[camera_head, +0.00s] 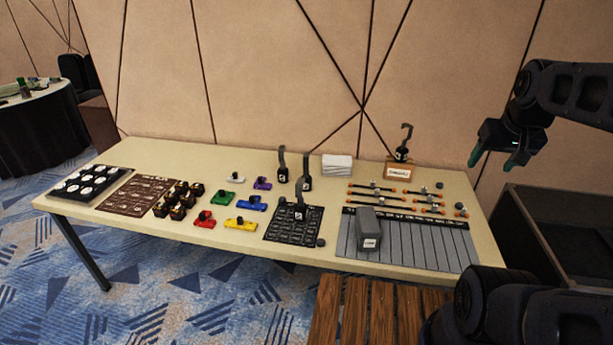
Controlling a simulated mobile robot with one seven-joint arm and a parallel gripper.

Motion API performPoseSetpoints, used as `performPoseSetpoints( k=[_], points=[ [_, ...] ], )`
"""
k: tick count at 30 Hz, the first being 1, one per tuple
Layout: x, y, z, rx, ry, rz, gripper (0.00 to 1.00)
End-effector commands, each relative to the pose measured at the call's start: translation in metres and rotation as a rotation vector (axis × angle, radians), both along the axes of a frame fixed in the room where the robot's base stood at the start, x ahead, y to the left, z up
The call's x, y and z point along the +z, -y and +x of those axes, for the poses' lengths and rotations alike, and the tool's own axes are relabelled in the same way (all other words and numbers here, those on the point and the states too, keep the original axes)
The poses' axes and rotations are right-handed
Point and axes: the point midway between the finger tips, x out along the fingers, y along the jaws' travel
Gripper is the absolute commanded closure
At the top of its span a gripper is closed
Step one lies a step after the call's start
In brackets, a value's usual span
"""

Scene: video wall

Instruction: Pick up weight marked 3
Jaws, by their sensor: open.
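Several black weights with tall hooked handles and small pale labels stand on the cream table (120,223). Two stand close together near the middle, the left one (283,177) slightly behind the right one (306,184). A third weight (299,214) stands on a black printed mat (285,236). A fourth (402,153) stands on a small labelled box at the back right. The labels are too small to read, so I cannot tell which is marked 3. My gripper (494,161) is open and empty, in the air at the right, apart from the weights.
Coloured blocks (240,224), dark pieces (178,200) and a brown board (135,195) fill the left half. A grey slotted panel (430,243) carries a grey block (367,233), with orange-ended rods (393,202) behind. A wooden slatted surface (375,312) lies in front.

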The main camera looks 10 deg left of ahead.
Motion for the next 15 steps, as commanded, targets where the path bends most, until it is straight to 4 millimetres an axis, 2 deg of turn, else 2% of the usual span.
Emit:
performPoseSetpoints(
  k=[10, 15],
  points=[
    [0.001, -0.001, 0.002, -0.004, -0.001, 0.003, 0.33],
    [0.013, -0.007, 0.023, -0.048, -0.018, 0.036, 0.33]
  ],
)
